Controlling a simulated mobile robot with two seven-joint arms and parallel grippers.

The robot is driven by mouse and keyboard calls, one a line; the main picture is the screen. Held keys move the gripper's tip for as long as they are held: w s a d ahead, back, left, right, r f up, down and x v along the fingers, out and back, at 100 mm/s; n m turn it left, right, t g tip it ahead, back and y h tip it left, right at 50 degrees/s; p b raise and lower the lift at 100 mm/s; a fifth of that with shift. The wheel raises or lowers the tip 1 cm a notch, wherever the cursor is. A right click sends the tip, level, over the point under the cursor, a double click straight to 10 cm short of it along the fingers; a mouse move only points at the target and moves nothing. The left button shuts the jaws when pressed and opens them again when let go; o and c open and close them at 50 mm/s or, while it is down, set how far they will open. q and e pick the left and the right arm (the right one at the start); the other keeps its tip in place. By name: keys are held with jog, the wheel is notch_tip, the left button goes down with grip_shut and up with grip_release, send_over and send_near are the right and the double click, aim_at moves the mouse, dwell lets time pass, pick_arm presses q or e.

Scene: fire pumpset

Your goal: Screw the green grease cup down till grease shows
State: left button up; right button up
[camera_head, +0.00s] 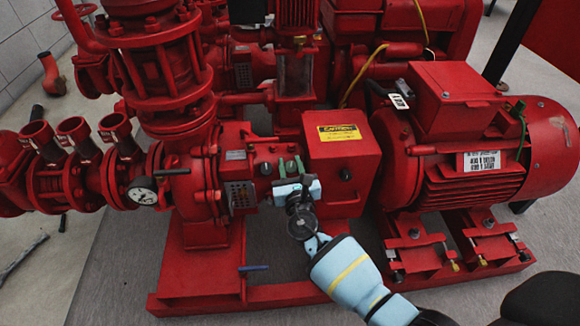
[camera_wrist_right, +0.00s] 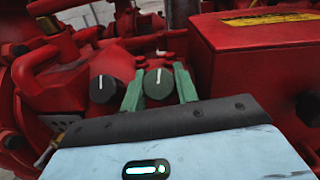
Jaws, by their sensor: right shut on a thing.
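The green grease cup (camera_wrist_right: 159,84) is a dark grey-green round cap with a white line on its face, the line near upright. It also shows small in the head view (camera_head: 291,166), on the red pump casing beside the red box. My right gripper (camera_wrist_right: 159,88) has a green finger on each side of the cup and is shut on it. A darker, black cup (camera_wrist_right: 103,89) with a white line sits just left, outside the fingers. No grease can be made out; the cup's base is hidden behind the gripper body. My left gripper is not in view.
The red box with a yellow label (camera_head: 341,133) stands close right of the gripper. A large red motor (camera_head: 480,140) is further right. A pressure gauge (camera_head: 142,192) and red pipework are left. Grey floor (camera_head: 110,270) is open in front at left.

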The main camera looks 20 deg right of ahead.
jog(key=m+g+h+b, duration=0.1)
jog(key=m+h, duration=0.1)
jog(key=m, duration=0.1)
jog(key=m+h+b, duration=0.1)
jog(key=m+h, duration=0.1)
jog(key=m, duration=0.1)
jog(key=shift+f+g, duration=0.2)
jog(key=shift+g, duration=0.2)
jog(key=shift+m+g+h+b, duration=0.45)
jog(key=shift+m+g+h, duration=0.3)
jog(key=shift+m, duration=0.5)
jog(key=shift+m+g+h+b, duration=0.45)
jog(key=shift+m+g+h, duration=0.3)
jog(key=shift+m, duration=0.5)
jog(key=shift+r, duration=0.1)
jog(key=o, duration=0.7)
jog(key=shift+r, duration=0.1)
